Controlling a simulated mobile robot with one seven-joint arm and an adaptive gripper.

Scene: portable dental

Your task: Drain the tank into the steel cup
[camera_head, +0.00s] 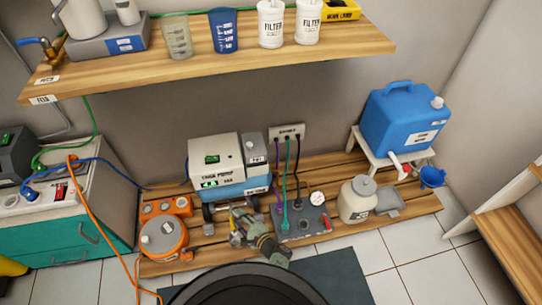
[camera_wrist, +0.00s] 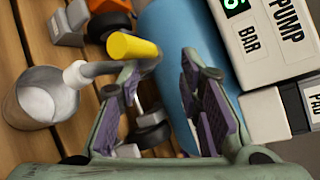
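The blue tank (camera_head: 236,189) lies under a white pump housing marked TANK PUMP (camera_head: 214,155). It also shows in the wrist view (camera_wrist: 172,55). A grey drain pipe with a yellow handle (camera_wrist: 132,47) is beside the tank, and its white end (camera_wrist: 77,74) is at the mouth of the steel cup (camera_wrist: 28,108). The cup stands on the slats, and its inside looks pale. My gripper (camera_wrist: 175,58) is open, with nothing held between its purple pads. The yellow handle is just left of its left fingertip. In the head view my gripper (camera_head: 240,220) partly hides this spot.
An orange round unit (camera_head: 163,238) stands left of the pump, and a grey box with hoses and a gauge (camera_head: 303,224) stands right. A cream jar (camera_head: 356,201) and a blue jug (camera_head: 405,118) are farther right. A shelf (camera_head: 210,40) overhangs behind.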

